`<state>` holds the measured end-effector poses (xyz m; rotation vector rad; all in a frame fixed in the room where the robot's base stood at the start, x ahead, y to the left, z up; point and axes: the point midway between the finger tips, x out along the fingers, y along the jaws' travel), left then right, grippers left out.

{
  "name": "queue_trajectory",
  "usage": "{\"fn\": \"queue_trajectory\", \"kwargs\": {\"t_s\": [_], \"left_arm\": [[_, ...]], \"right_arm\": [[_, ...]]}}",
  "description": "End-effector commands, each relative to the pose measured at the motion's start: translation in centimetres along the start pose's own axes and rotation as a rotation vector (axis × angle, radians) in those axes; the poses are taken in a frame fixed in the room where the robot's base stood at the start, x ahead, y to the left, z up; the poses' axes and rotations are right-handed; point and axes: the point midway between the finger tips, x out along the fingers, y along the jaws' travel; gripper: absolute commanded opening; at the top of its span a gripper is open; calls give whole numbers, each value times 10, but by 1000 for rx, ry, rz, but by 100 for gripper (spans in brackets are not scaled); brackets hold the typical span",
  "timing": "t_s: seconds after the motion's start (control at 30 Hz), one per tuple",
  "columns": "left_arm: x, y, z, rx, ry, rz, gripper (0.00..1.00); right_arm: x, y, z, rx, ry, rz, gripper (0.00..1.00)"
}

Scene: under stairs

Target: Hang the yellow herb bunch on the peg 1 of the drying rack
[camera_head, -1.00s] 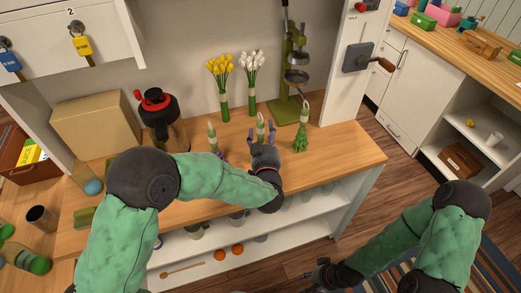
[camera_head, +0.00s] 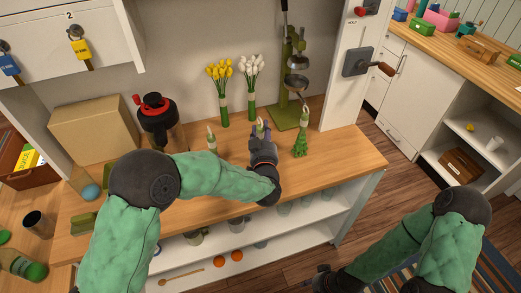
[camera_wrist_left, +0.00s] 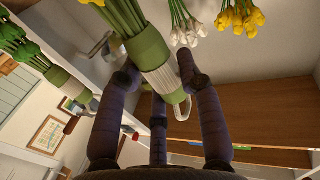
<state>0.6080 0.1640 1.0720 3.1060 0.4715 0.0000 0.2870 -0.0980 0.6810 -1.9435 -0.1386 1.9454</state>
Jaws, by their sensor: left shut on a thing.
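My left gripper (camera_head: 259,133) is shut around a tied bunch (camera_head: 260,122) at the wooden counter. In the left wrist view the fingers (camera_wrist_left: 160,85) close on its green stems and pale wrap (camera_wrist_left: 163,78), with a white loop at the end. A bit of yellow at the top edge of that view suggests yellow heads, mostly out of frame. A green leafy bunch (camera_head: 300,140) stands to the right, and another bunch (camera_head: 212,138) to the left, partly hidden by my arm. I cannot make out the drying rack or peg 1. My right gripper (camera_head: 320,277) is low, partly visible, its jaws unclear.
Yellow flowers (camera_head: 219,74) and white flowers (camera_head: 251,70) are upright behind my left gripper. A green press (camera_head: 290,75) stands at the back right. The counter's right end (camera_head: 355,155) is clear.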

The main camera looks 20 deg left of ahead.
Motion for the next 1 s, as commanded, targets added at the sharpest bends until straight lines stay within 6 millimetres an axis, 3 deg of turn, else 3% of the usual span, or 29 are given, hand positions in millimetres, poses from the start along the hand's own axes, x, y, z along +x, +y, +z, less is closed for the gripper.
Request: {"fn": "queue_trajectory", "kwargs": {"t_s": [0.23,0.5,0.7,1.0], "left_arm": [[0,0,-15,-2,2,-1,0],[0,0,-66,-3,3,0,0],[0,0,-92,-2,1,0,0],[0,0,-100,0,0,0,0]], "right_arm": [[-5,-2,0,0,0,0,40],[-20,-7,1,0,0,0,40],[-27,-10,1,0,0,0,40],[-28,-10,1,0,0,0,40]]}}
